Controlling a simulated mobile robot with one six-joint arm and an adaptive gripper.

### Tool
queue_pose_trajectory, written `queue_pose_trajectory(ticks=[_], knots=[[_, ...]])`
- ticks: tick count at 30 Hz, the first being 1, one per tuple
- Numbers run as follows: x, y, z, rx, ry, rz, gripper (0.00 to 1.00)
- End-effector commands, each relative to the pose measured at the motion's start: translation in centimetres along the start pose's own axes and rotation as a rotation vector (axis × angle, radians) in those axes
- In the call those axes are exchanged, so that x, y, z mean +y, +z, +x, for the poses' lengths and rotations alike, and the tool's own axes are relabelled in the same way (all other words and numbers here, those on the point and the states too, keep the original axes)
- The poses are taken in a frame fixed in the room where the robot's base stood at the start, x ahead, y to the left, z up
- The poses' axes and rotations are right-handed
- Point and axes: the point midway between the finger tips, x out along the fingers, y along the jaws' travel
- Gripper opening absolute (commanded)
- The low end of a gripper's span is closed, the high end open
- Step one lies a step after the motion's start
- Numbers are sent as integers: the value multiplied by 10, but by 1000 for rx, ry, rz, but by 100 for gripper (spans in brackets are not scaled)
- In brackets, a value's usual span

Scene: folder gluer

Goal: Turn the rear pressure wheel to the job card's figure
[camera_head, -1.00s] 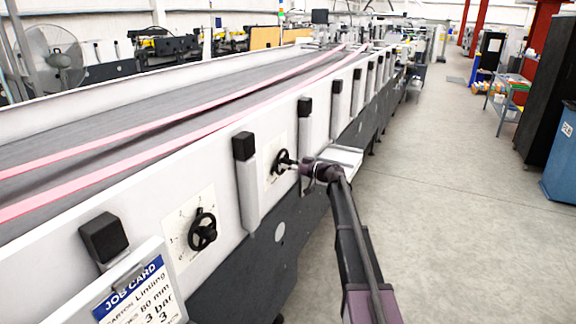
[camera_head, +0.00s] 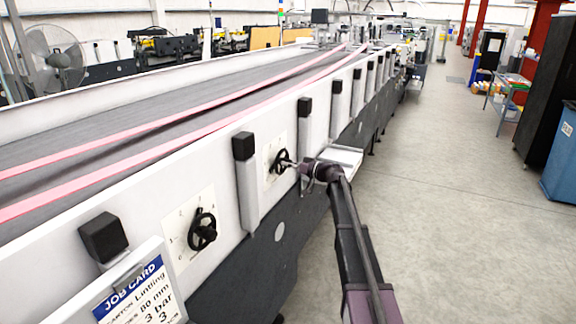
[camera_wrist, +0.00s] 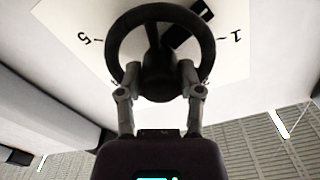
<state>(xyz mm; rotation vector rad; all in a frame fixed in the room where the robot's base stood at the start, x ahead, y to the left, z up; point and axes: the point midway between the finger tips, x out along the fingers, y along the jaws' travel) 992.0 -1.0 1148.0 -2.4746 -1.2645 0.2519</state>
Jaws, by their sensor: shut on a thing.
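The rear pressure wheel (camera_head: 281,161) is a black handwheel on a white dial plate, on the machine's side panel. My gripper (camera_head: 296,165) is at it, shut on the wheel. In the wrist view the wheel (camera_wrist: 113,38) fills the top middle. My gripper's fingers (camera_wrist: 159,80) reach its lower part, one each side of the hub. The plate (camera_wrist: 75,22) shows a 5 at left and a 1 at right. Black marks lie at its upper right; the wheel's setting cannot be read. The job card (camera_head: 138,290), lower left, reads "80 mm", "3 bar" and "3".
A nearer black handwheel (camera_head: 203,230) sits on its own numbered plate (camera_head: 174,222). Black-capped white posts (camera_head: 246,185) stand along the panel, one between the wheels. A white tray (camera_head: 342,156) juts out near my gripper. The floor (camera_head: 440,220) to the right is clear.

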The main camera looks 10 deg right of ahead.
Motion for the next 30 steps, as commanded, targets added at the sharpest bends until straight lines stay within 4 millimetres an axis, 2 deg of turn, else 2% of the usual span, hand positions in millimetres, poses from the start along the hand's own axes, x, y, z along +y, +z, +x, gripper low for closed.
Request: queue_pose_trajectory(ticks=[30], knots=[[-2, -2, 2, 5, -3, 955, 0]])
